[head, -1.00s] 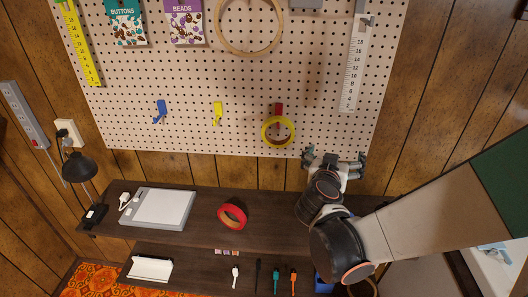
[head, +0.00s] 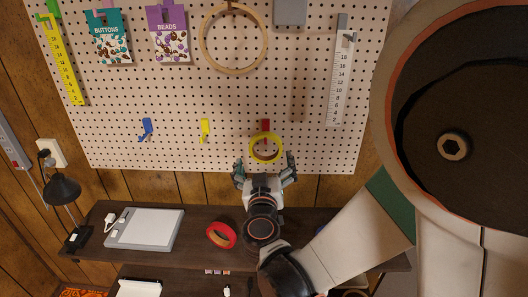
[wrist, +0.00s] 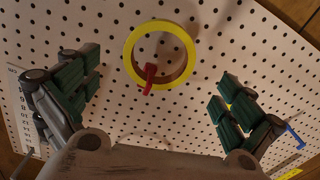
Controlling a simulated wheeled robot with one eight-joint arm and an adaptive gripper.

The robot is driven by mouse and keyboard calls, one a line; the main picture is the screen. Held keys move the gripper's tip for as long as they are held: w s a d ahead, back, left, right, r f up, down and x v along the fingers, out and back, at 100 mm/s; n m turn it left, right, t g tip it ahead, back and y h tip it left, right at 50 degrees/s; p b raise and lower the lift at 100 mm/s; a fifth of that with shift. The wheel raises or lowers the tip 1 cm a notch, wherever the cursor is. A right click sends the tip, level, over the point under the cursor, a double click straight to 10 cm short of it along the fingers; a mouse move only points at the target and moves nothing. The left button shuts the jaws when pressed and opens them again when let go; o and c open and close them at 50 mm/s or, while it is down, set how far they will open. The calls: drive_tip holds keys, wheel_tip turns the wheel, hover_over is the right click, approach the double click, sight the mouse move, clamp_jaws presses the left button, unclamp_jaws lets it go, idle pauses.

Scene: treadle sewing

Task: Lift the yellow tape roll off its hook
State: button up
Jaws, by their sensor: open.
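The yellow tape roll (head: 266,161) hangs on a red hook (head: 265,124) on the pegboard. In the wrist view the roll (wrist: 187,68) is a yellow ring, and the red hook (wrist: 149,78) passes through its hole. My gripper (head: 265,167) is open and empty, just below the roll, with its fingers spread to either side. In the wrist view the green-padded fingers of my gripper (wrist: 158,95) stand wide apart, with the roll between and beyond them. I see no contact with the roll.
The pegboard (head: 180,100) also bears an empty yellow hook (head: 205,130), a blue hook (head: 146,129), a wooden hoop (head: 203,40) and a white ruler (head: 338,85). Below, the dark shelf (head: 190,240) holds a red tape roll (head: 221,235) and a grey-white tablet (head: 145,229).

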sight(266, 140)
drive_tip(key=w+b, duration=0.1)
drive_tip(key=w, duration=0.7)
drive_tip(key=shift+w+d, duration=0.15)
drive_tip(key=shift+w, duration=0.05)
drive_tip(key=c, duration=1.1)
drive_tip(key=shift+r+p, duration=0.6)
drive_tip(key=shift+r, duration=0.5)
drive_tip(key=shift+s, duration=0.1)
